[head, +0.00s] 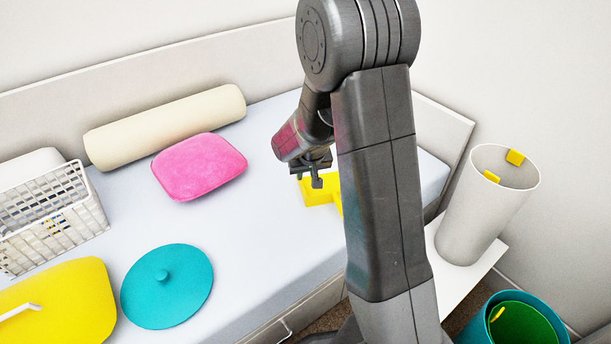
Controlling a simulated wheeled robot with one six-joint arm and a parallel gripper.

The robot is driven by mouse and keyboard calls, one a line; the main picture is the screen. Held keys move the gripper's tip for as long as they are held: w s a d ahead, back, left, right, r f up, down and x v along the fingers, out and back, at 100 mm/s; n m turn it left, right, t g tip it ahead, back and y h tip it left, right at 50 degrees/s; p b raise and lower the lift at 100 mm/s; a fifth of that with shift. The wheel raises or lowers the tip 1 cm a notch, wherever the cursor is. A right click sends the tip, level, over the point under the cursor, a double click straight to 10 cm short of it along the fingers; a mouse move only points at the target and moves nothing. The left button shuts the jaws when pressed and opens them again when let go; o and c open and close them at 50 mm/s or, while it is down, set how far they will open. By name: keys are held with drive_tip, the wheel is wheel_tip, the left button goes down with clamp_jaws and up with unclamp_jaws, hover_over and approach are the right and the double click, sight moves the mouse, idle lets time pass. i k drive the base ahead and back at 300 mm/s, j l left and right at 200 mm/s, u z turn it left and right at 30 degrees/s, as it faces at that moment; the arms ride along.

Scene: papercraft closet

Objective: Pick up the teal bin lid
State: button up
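The teal bin lid (178,296) is a round, flat disc with a small knob in its middle. It lies on the pale bed top, near the front edge, at the lower left of the head view. My gripper (318,178) is up and to the right of the lid, well apart from it, and points down above a yellow object (319,191). The gripper is small and dark here, and I cannot tell how far its fingers are apart. My arm hides part of the yellow object.
A yellow cushion-like object (72,297) lies close left of the lid. Behind are a pink cushion (199,166), a cream bolster (165,126) and a white basket (45,222). A white cylinder bin (478,215) and a teal bin (549,308) stand right. Bed space right of the lid is clear.

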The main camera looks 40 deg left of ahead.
sight(167, 285)
drive_tip(key=u, duration=3.2)
